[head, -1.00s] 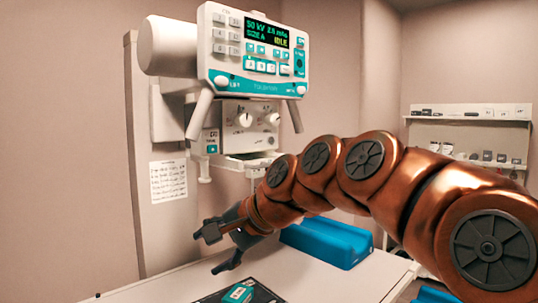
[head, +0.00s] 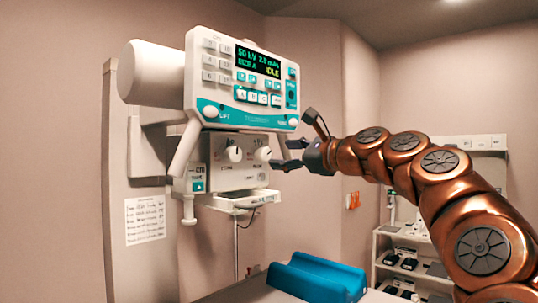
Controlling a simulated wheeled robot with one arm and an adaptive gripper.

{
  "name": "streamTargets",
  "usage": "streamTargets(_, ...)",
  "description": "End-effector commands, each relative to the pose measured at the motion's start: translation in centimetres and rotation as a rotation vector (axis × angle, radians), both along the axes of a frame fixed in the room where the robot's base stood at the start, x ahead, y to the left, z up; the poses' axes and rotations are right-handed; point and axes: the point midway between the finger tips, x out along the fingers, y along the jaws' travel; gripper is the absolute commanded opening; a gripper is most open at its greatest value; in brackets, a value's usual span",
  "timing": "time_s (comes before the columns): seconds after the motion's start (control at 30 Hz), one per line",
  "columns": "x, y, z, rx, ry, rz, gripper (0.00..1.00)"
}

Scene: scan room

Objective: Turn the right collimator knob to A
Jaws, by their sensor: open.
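The collimator box (head: 240,172) hangs under the control console, with two white knobs on its front. The right collimator knob (head: 263,154) is at the box's right side, with its pointer seemingly tilted; the letters around it are too small to read. The left knob (head: 233,154) is beside it. My gripper (head: 290,142) is open, just right of the right knob, its dark fingers spread and pointing left toward it. The lower fingertip appears close to the knob; I cannot tell whether it touches. Nothing is held.
The console (head: 243,85) with its lit screen and angled handles sits right above the collimator. A small tray (head: 235,201) juts out below. A blue cradle (head: 315,277) lies on the table beneath. A shelf (head: 405,240) stands at the back right.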

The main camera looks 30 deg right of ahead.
Motion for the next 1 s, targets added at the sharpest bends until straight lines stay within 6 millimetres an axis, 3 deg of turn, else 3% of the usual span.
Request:
streamTargets(0.4, 5.4, 0.9, 0.0, -0.001, 0.002, -0.002, 0.63)
streamTargets(0.7, 5.7, 0.9, -0.1, -0.002, 0.001, -0.003, 0.63)
streamTargets(1.0, 5.7, 0.9, 0.0, -0.002, 0.001, -0.003, 0.33)
